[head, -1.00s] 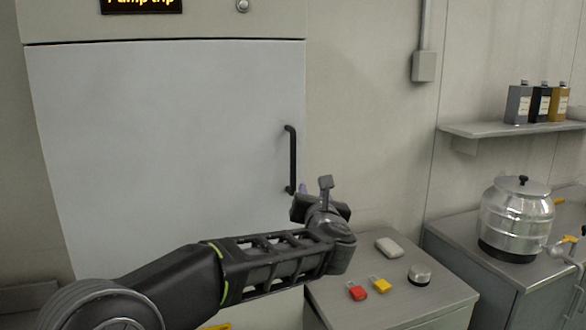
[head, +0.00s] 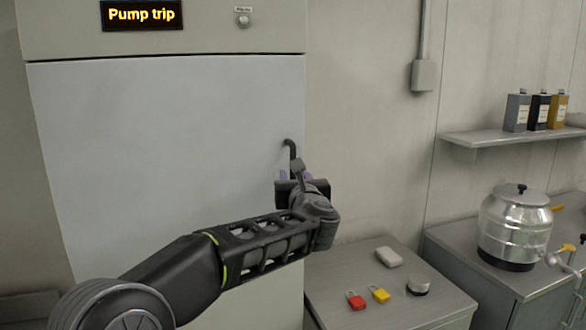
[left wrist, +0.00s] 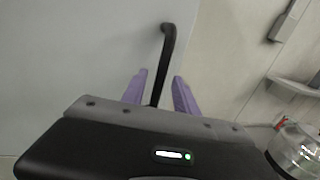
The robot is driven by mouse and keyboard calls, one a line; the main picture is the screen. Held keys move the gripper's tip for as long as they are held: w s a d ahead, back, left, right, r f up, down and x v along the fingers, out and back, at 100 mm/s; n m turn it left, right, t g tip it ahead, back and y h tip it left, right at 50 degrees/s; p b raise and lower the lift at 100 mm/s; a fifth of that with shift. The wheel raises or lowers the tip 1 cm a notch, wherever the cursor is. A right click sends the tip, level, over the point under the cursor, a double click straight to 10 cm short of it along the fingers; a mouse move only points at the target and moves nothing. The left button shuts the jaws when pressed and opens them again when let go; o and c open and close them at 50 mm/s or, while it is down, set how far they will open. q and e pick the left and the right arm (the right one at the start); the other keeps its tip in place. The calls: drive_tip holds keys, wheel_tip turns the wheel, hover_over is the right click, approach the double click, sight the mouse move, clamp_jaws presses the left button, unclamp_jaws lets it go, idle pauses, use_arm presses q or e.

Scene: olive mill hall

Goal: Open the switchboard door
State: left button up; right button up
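The switchboard door (head: 160,150) is a large pale grey panel, and it looks closed. Its black vertical bar handle (head: 289,150) is at the door's right side; its lower part is hidden behind my left gripper (head: 284,178) in the head view. In the left wrist view the handle (left wrist: 168,45) runs down between the two purple fingers of the left gripper (left wrist: 160,93). The fingers are apart, one on each side of the bar, with a gap visible. My right gripper is in neither view.
A display (head: 141,14) above the door reads "Pump trip". Right of the door, a low grey cabinet (head: 335,275) carries a red padlock (head: 356,300), a yellow one (head: 380,295), a pale block (head: 389,256) and a round metal piece (head: 419,286). A steel urn (head: 514,225) stands farther right.

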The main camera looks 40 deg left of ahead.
use_arm(q)
drive_tip(key=shift+p+x, duration=0.35)
drive_tip(key=shift+x, duration=1.05)
clamp_jaws()
idle(0.4)
